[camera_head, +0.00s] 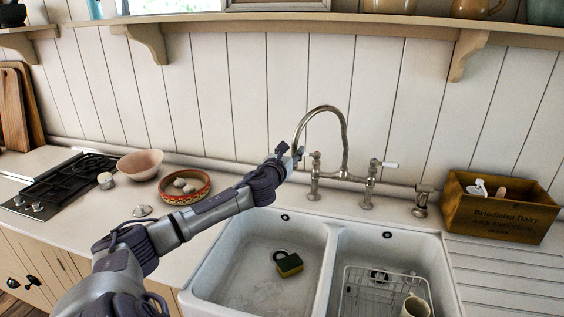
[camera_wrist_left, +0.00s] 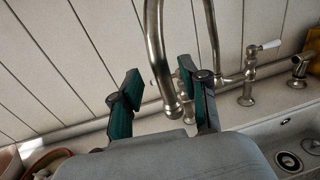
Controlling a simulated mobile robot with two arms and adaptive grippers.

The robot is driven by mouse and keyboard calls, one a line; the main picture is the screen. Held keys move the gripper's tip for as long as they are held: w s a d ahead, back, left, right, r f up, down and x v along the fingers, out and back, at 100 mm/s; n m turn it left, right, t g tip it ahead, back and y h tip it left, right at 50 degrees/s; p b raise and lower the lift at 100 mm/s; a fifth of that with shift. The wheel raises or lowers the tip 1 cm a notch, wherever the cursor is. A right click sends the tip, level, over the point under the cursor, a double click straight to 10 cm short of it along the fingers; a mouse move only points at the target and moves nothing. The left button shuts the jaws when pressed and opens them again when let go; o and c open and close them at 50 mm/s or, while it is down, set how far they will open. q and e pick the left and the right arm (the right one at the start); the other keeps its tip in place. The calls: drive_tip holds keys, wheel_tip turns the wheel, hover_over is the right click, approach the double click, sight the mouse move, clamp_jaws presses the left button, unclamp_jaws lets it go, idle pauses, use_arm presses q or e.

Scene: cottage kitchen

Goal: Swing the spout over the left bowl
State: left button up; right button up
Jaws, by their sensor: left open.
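The metal spout (camera_head: 345,135) arches up from the bridge tap behind the double sink and curves over to the left. Its tip hangs near the back rim of the left bowl (camera_head: 240,285). My left gripper (camera_head: 290,153) is right at the spout's downturned end in the head view. In the left wrist view the open fingers of my left gripper (camera_wrist_left: 160,100) stand on either side of the spout's end (camera_wrist_left: 170,105), which hangs between them. Whether either finger touches it I cannot tell. My right gripper is not in view.
The left bowl holds a sponge (camera_head: 289,264); the right bowl holds a wire rack (camera_head: 365,290) and a mug (camera_head: 415,306). A wooden box (camera_head: 495,208) stands right of the taps. A patterned bowl (camera_head: 185,186), a pink bowl (camera_head: 140,164) and a hob (camera_head: 60,180) lie left. A shelf (camera_head: 300,20) runs above.

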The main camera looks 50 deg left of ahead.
use_arm(q)
drive_tip(key=v, duration=0.9)
drive_tip(key=shift+s, duration=0.25)
